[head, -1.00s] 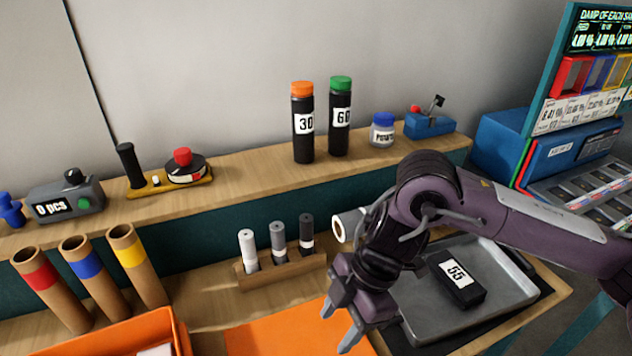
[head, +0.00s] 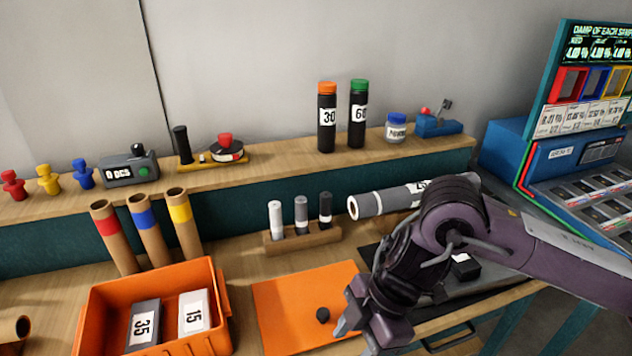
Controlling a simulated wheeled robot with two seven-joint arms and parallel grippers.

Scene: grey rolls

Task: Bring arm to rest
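My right arm comes in from the right, over the grey tray (head: 490,290). My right gripper (head: 356,338) hangs at the right edge of the orange mat (head: 290,300), pointing down and to the left. Its fingers look apart with nothing between them, though their lower part is near the frame's bottom edge. My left arm and gripper are not in the picture.
A grey roll (head: 370,204) lies behind my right arm, partly hidden. A rack (head: 300,240) holds three small cylinders. An orange bin (head: 215,290) holds blocks marked 35 and 15. A dark block (head: 465,270) sits in the tray. Bottles (head: 327,120) stand on the shelf.

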